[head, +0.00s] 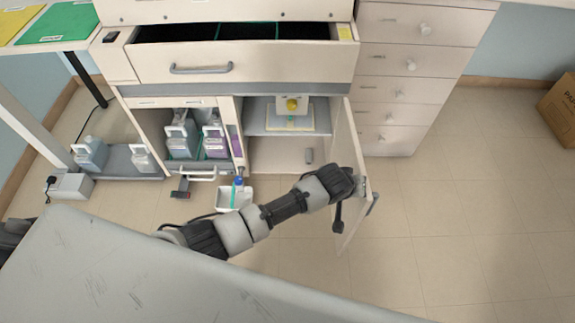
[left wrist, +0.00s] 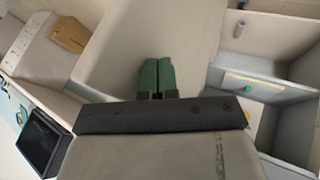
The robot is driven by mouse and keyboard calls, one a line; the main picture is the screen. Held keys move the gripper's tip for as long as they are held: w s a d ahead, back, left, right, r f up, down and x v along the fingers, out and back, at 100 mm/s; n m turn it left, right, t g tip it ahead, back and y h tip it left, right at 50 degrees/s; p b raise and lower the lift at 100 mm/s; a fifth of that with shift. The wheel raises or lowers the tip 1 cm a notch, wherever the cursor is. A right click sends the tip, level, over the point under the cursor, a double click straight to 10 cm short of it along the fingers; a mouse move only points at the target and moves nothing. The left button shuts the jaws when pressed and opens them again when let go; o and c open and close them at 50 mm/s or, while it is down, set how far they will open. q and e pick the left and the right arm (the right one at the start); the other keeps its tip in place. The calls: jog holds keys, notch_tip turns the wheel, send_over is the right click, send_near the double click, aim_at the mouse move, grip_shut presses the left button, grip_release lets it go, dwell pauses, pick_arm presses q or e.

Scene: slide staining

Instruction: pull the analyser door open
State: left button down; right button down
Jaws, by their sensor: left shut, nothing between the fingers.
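The analyser door (head: 347,140) is the pale hinged panel on the right of the lower cabinet. It stands swung out, well away from the opening. Its grey handle (head: 373,203) is on the outer side, near the free edge. My left gripper (head: 357,186) is at the door's inner side near that edge; its fingertips are hard to make out there. In the left wrist view its green fingers (left wrist: 157,77) are shut and empty, in front of the pale door panel (left wrist: 185,35). Whether they touch it I cannot tell. My right gripper is in neither view.
The open compartment has a shelf (head: 268,132) with a yellow-knobbed unit (head: 292,106). Left of it, bottles (head: 181,135) stand in another bay. A white tray (head: 233,198) with small bottles is below.

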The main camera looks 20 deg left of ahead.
pick_arm(q)
jog(key=shift+w+d, duration=0.25)
jog(key=shift+d, duration=0.65)
jog(key=shift+a, duration=0.1)
